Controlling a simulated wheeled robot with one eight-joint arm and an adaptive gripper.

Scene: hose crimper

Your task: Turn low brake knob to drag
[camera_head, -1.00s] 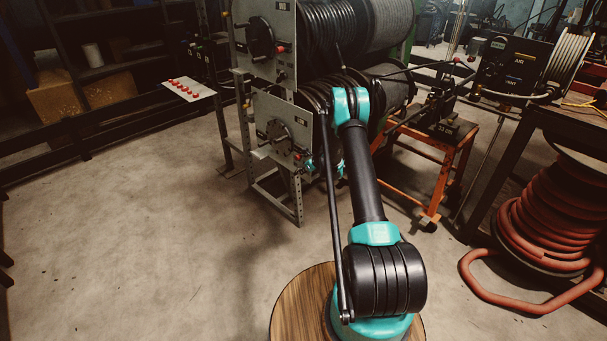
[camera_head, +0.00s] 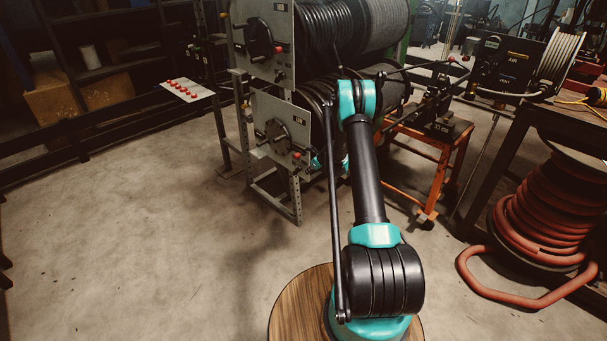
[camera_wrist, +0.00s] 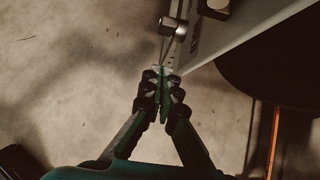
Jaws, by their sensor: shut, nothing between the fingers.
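The lower reel panel (camera_head: 262,112) is a pale metal plate with a dark round hub (camera_head: 278,135) and a red-ended handle (camera_head: 297,155). I cannot tell for certain which part is the low brake knob. In the wrist view, a metallic cylindrical piece (camera_wrist: 173,27) sits by the edge of a pale plate (camera_wrist: 225,38), with a pale block (camera_wrist: 216,7) beside it. My gripper (camera_wrist: 162,70) is shut and empty, its tips just below that cylindrical piece in the picture and seemingly apart from it. In the head view my gripper is mostly hidden behind my arm.
An upper reel panel (camera_head: 240,55) stands above the lower one. An orange-framed stand (camera_head: 440,165) is close on the right, with a red hose coil (camera_head: 540,220) beyond. A white board with red buttons (camera_head: 187,89) is left. The floor in front is clear.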

